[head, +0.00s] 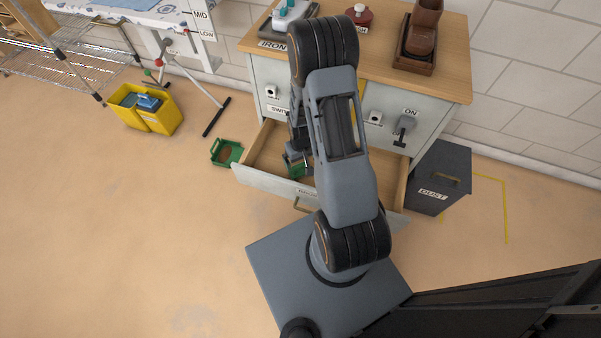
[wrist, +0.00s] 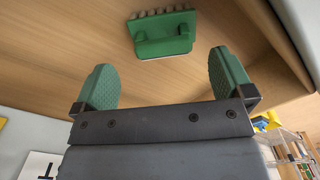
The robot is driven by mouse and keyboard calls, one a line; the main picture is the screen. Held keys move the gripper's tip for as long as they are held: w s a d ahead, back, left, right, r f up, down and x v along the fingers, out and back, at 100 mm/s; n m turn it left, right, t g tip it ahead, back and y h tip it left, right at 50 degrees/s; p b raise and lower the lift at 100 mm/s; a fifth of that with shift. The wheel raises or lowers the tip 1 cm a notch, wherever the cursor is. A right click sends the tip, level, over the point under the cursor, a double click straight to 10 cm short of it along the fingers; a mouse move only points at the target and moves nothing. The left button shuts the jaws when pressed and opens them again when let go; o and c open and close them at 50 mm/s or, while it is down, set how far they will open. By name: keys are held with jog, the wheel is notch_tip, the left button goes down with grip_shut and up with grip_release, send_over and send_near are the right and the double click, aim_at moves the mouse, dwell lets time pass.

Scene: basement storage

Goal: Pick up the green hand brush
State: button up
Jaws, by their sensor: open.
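The green hand brush (wrist: 165,38) lies in the open wooden drawer (head: 250,178), with its pale bristles toward the top of the wrist view and its raised handle facing my gripper. My gripper (wrist: 165,82) is open, with one green textured finger on each side of the picture. The brush lies beyond the fingertips, roughly centred between them, and nothing is between the fingers. In the head view my gripper (head: 296,163) is down in the left part of the drawer. There my arm hides much of the drawer, and I cannot clearly tell brush from green fingers.
A yellow bucket (head: 145,112) stands farther left, near a metal rack (head: 60,62). A grey dust bin (head: 440,182) stands right of the cabinet. The floor at front left is clear.

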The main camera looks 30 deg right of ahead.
aim_at(300, 165)
jog(key=shift+a+f+b, duration=0.2)
jog(key=shift+f+b, duration=0.95)
jog(key=shift+f, duration=2)
jog(key=c, duration=1.1)
notch_tip(300, 165, up, 10)
jog(key=p, duration=0.3)
jog(key=shift+r, duration=0.1)
